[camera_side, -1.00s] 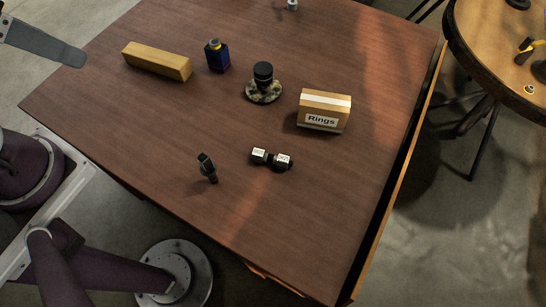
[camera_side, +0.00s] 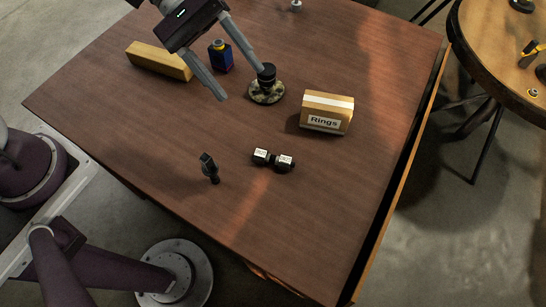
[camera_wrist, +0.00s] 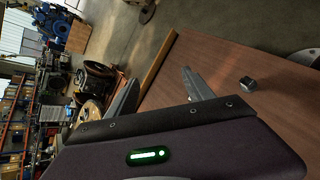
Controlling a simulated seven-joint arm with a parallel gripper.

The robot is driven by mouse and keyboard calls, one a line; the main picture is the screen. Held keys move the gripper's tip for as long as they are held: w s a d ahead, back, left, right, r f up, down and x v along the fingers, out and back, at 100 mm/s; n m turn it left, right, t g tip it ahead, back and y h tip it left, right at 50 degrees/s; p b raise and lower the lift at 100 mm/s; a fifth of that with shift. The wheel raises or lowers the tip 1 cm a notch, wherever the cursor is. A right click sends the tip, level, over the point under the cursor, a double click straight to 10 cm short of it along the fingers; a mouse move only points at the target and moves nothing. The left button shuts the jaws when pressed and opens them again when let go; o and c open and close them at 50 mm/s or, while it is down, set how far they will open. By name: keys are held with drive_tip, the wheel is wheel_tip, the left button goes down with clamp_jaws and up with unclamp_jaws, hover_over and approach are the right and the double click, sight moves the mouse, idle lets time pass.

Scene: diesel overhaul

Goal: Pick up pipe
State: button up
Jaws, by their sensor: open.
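A short black pipe-like fitting (camera_side: 272,160) with two pale-faced, nut-like ends lies on the near part of the brown table in the side view. I cannot tell for certain which is the pipe. My gripper (camera_side: 241,84) is open and empty, above the table's far left part, away from both pieces. One finger overlaps the black-capped item in the picture. My gripper's two spread fingers also show in the wrist view (camera_wrist: 160,77), with nothing between them.
On the table (camera_side: 330,200) are a yellow block (camera_side: 158,62), a blue bottle (camera_side: 221,58), a black-capped item on a round base (camera_side: 266,91) and a Rings box (camera_side: 326,113). A small metal piece (camera_side: 296,5) sits at the far edge. A round table (camera_side: 500,60) stands right.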

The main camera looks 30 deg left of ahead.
drive_tip(key=w+f+n+t+h, duration=0.1)
drive_tip(key=w+f+n, duration=0.15)
drive_tip(key=f, duration=0.35)
drive_tip(key=w+f+n+t+h, duration=0.1)
drive_tip(key=w+f+n+h, duration=0.1)
drive_tip(key=f+n, duration=0.35)
drive_tip(key=n+t+y, duration=0.1)
drive_tip(key=n+t, duration=0.2)
drive_tip(key=n, duration=0.2)
approach(271, 157)
drive_tip(key=x, duration=0.3)
drive_tip(key=shift+w+d+f, duration=0.1)
drive_tip(key=shift+w+d, duration=0.15)
drive_tip(key=x, duration=0.6)
drive_tip(key=shift+s+d+f, duration=0.1)
drive_tip(key=shift+s+d, duration=0.1)
drive_tip(key=shift+w+d+f, duration=0.1)
drive_tip(key=shift+d, duration=0.2)
clamp_jaws()
